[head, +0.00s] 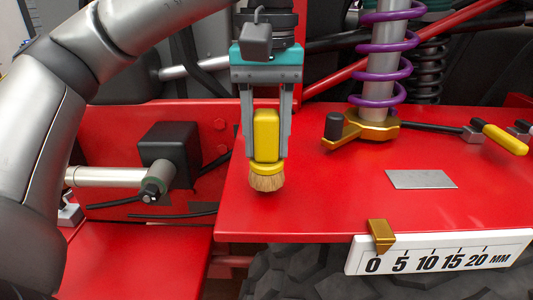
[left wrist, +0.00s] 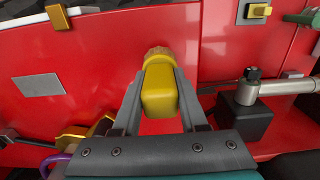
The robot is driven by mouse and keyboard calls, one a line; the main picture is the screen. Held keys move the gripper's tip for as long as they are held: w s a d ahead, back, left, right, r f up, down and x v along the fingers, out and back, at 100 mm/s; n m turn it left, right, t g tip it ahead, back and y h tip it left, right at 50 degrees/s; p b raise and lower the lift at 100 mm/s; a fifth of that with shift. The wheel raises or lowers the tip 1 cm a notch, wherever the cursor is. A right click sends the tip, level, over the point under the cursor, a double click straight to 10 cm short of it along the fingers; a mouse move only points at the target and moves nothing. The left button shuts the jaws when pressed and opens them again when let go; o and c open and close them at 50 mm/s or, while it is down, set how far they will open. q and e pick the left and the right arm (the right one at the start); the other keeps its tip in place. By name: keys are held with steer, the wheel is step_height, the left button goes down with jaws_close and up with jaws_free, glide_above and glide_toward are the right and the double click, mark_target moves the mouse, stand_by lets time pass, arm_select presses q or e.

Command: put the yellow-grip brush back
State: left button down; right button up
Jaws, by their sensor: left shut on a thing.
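My left gripper (head: 266,150) is shut on the yellow-grip brush (head: 266,125), with one finger on each side of the yellow block. The brush is upright, with its round yellow collar and tan bristles pointing down. It is over the left part of the red panel (head: 320,215); I cannot tell whether the bristles touch it. In the left wrist view the brush (left wrist: 159,90) sits between the fingers (left wrist: 160,80), its bristles mostly hidden behind the grip. My right gripper is not in view.
A black block (head: 170,150) is left. Another yellow handle (head: 505,139) lies right.

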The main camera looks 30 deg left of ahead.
arm_select(q)
step_height(320, 180, down, 2)
steer(key=shift+f, duration=0.1)
steer(key=shift+f, duration=0.2)
steer(key=shift+c, duration=2.2)
jaws_free()
steer(key=shift+r, duration=0.1)
